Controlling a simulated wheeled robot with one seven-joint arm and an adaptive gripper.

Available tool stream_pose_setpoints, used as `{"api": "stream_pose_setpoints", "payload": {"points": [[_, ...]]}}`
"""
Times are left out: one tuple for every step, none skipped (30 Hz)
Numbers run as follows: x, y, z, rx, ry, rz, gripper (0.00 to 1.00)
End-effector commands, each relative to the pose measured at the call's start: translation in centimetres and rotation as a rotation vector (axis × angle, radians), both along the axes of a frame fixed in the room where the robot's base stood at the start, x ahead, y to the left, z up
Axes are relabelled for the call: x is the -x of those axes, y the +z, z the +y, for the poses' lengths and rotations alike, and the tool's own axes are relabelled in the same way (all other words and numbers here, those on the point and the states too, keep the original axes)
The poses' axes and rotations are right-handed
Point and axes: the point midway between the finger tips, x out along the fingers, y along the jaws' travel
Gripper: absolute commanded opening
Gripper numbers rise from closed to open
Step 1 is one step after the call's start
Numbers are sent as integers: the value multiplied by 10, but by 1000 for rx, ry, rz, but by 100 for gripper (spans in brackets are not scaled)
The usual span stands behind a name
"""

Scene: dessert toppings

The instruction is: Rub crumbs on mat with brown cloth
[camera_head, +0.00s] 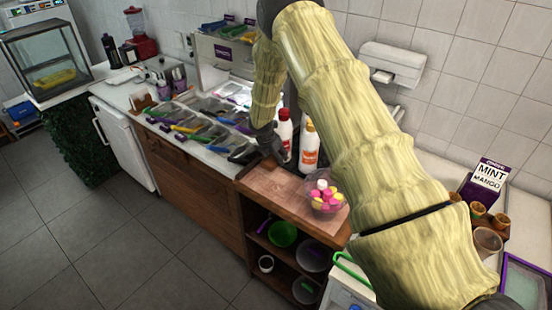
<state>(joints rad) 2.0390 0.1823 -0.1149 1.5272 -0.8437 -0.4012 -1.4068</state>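My gripper (268,150) is a small dark shape at the end of my arm, low over the back left part of a brown wooden-looking surface (272,186), which may be the mat. A small brown patch (270,161) shows right at the fingertips. It could be the brown cloth, but it is too small to be sure, and I cannot tell whether the fingers are shut on it. No crumbs can be made out on the surface. My arm covers the right part of the counter.
A clear bowl (327,204) of pink, yellow and white pieces stands on the right of the brown surface. Topping trays (205,130) lie to the left. Shelves below hold a green bowl (283,234). The front left of the surface is clear.

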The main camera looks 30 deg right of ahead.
Motion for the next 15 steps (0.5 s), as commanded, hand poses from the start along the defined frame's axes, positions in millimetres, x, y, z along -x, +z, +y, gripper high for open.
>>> {"api": "stream_pose_setpoints", "payload": {"points": [[0, 0, 0, 0, 0, 1, 15], [0, -1, 0, 0, 0, 1, 15], [0, -1, 0, 0, 0, 1, 15], [0, -1, 0, 0, 0, 1, 15], [0, -1, 0, 0, 0, 1, 15], [0, -1, 0, 0, 0, 0, 15], [0, 0, 0, 0, 0, 0, 15], [0, 0, 0, 0, 0, 0, 15], [0, 1, 0, 0, 0, 0, 15], [0, 3, 0, 0, 0, 0, 15], [0, 4, 0, 0, 0, 0, 15], [0, 6, 0, 0, -1, 0, 15], [0, 8, 0, 0, -1, 0, 15], [0, 10, 0, 0, -1, 0, 15], [0, 13, 0, 0, 0, 0, 15]]}}
